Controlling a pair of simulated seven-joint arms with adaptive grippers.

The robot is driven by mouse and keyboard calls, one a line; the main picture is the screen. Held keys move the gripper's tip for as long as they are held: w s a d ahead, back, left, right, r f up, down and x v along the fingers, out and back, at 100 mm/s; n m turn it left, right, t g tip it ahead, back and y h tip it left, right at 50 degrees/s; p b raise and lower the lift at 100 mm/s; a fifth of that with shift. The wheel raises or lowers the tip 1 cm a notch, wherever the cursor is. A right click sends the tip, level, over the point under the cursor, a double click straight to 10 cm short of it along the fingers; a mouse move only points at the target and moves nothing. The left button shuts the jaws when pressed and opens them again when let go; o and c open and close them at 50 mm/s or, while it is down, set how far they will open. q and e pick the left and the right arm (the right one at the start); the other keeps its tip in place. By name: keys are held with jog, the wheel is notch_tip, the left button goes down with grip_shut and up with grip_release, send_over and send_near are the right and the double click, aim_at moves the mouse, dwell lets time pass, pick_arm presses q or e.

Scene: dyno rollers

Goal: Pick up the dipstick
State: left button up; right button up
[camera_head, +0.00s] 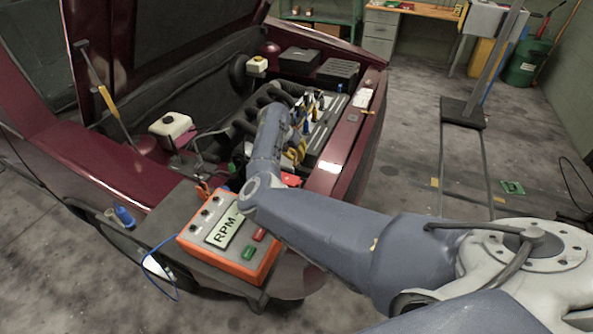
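My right arm reaches from the lower right into the open engine bay of the dark red car (130,188). My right gripper (311,103) is at the end of it, over the engine (330,123). It is small and partly lost among dark, white and yellow parts, so its opening is unclear. I cannot make out the dipstick for certain. A yellow piece (297,152) shows beside my wrist, but I cannot tell what it is. My forearm hides part of the engine. My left gripper is not in view.
An orange RPM meter (232,236) sits on the car's front corner, close to my right elbow. A blue cable (148,262) hangs beside it. A lift post (465,111) stands on the right.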

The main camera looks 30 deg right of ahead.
grip_shut()
jog(key=shift+r, duration=0.1)
notch_tip(320, 180, up, 28)
jog(key=shift+r, duration=0.2)
dwell(1.7)
